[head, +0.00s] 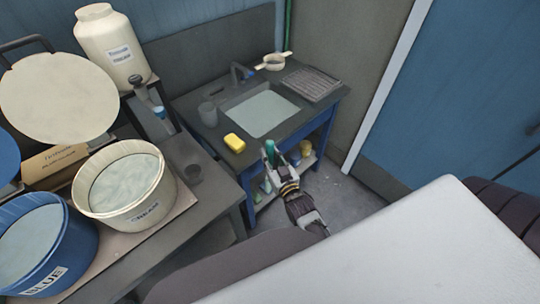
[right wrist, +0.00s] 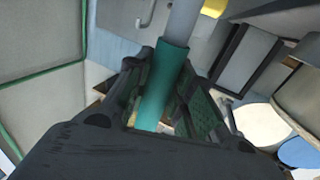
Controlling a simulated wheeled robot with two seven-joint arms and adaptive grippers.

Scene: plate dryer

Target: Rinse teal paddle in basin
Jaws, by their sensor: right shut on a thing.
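My right gripper (head: 272,166) is at the front edge of the sink counter, shut on the teal handle of the teal paddle (head: 270,150). In the right wrist view the teal handle of the paddle (right wrist: 162,85) passes between the green-padded fingers, and a pale grey shaft runs out of its upper end. The paddle's far end is out of that view. The basin (head: 260,112) is a pale, square sink let into the dark counter, just beyond the gripper. The paddle is outside the basin in the head view. My left gripper is not in view.
A yellow sponge (head: 235,143) lies on the counter's front left, with a grey cup (head: 208,114) behind it. A tap (head: 238,73) stands at the back, a drying rack (head: 311,83) at the right. Cream tub (head: 125,180) and blue tub (head: 45,250) stand on the left table.

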